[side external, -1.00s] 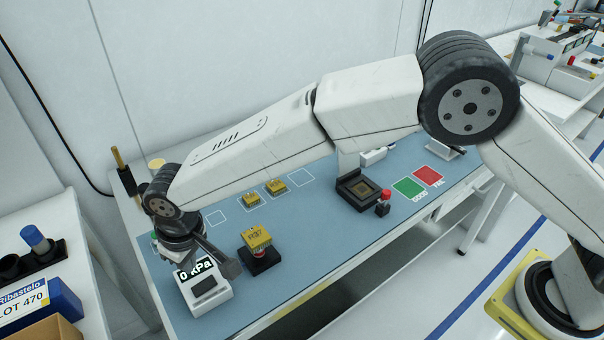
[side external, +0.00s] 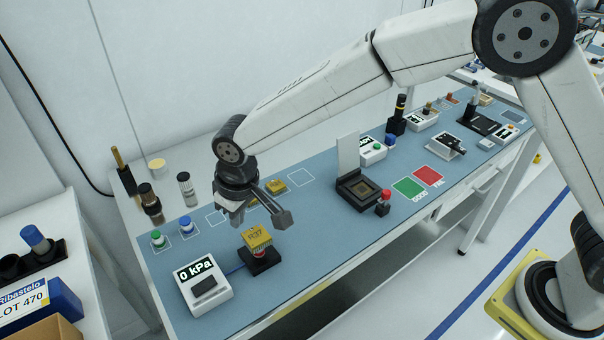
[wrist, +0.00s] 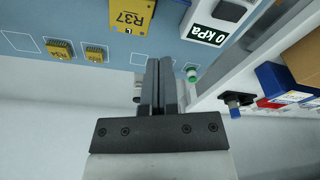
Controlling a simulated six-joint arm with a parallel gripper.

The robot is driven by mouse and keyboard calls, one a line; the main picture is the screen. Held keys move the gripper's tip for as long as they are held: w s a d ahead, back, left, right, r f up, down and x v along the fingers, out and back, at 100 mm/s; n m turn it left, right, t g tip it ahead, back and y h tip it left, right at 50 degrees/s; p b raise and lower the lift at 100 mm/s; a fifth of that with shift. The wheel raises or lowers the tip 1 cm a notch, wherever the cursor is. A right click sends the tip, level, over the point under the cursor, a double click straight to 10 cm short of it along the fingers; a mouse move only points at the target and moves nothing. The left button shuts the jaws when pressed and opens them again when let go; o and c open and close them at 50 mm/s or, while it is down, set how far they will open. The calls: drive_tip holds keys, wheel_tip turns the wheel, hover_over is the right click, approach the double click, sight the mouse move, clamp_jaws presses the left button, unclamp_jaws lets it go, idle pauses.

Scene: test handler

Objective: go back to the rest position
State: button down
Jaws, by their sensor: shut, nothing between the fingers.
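My gripper (side external: 237,220) hangs above the blue bench top in the side view, with its fingers pointing down. In the wrist view its two fingers (wrist: 158,64) lie together, with nothing held. A yellow R37 block (side external: 256,238) sits on a black stand (side external: 265,262) to the lower right of my gripper, apart from it. The block also shows in the wrist view (wrist: 131,14). My arm hides part of the row of marked squares behind it.
A 0 kPa gauge box (side external: 206,286) stands at front left. Green (side external: 157,239) and blue (side external: 186,226) capped items stand near the left edge. A black socket with an upright lid (side external: 348,155) and green and red pads (side external: 408,187) lie to the right.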

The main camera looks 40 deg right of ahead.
drive_tip(key=s+d+m, duration=0.1)
drive_tip(key=s+d, duration=0.4)
drive_tip(key=d, duration=0.5)
drive_tip(key=s+d+m, duration=0.2)
drive_tip(key=s+d, duration=0.3)
drive_tip(key=d, duration=0.5)
drive_tip(key=s+d+m, duration=0.1)
drive_tip(key=s+d, duration=0.5)
drive_tip(key=d, duration=0.4)
drive_tip(key=shift+r+m+t+h, duration=0.3)
drive_tip(key=shift+r+t+h, duration=0.1)
drive_tip(key=shift+r, duration=0.05)
